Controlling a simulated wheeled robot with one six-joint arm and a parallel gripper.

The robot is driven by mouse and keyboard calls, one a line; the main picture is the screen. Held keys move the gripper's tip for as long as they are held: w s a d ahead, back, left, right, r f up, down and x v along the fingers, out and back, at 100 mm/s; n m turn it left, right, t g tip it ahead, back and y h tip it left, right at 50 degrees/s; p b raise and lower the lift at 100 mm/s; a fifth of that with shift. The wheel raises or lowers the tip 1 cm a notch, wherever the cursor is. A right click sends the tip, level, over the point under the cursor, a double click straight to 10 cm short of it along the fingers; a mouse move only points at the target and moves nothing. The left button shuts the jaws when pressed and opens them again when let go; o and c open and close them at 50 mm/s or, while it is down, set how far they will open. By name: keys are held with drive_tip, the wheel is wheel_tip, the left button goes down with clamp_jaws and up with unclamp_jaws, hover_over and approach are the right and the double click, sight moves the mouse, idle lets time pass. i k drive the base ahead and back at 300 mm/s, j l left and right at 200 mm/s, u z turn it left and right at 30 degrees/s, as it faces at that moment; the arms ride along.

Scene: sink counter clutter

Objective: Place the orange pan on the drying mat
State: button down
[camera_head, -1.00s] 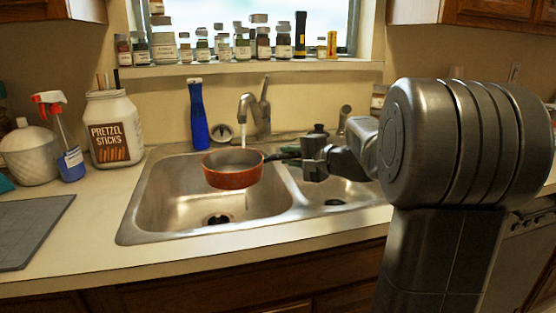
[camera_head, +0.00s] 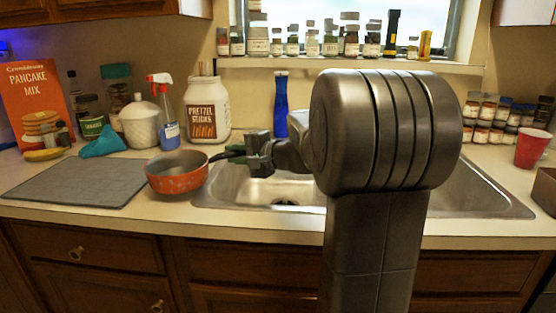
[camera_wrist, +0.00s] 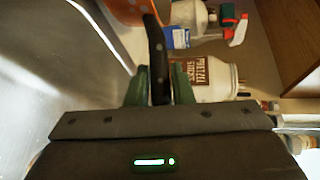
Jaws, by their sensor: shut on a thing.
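The orange pan (camera_head: 177,180) is held level in the air, in front of the counter between the sink's left edge and the grey drying mat (camera_head: 75,183). The mat lies flat and bare on the counter to the left. My gripper (camera_head: 250,155) is right of the pan and shut on its dark handle. In the wrist view the black handle (camera_wrist: 157,60) stands between the green fingers of my gripper (camera_wrist: 155,85), and only a piece of the orange pan (camera_wrist: 125,8) shows at the top.
A spray bottle (camera_head: 164,112), a pretzel jar (camera_head: 207,108) and a white canister (camera_head: 140,122) stand behind the pan. A teal cloth (camera_head: 103,142) and a banana (camera_head: 43,154) lie behind the mat. The sink (camera_head: 480,195) is to the right.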

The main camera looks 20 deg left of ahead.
sight(112, 178)
drive_tip(key=u, duration=0.6)
drive_tip(key=k+j, duration=0.25)
drive_tip(key=j, duration=0.2)
drive_tip(key=k+j, duration=0.55)
drive_tip(key=j, duration=0.3)
drive_tip(key=k+j, duration=0.3)
drive_tip(key=j, duration=0.15)
drive_tip(key=k+j, duration=0.25)
drive_tip(key=j, duration=0.15)
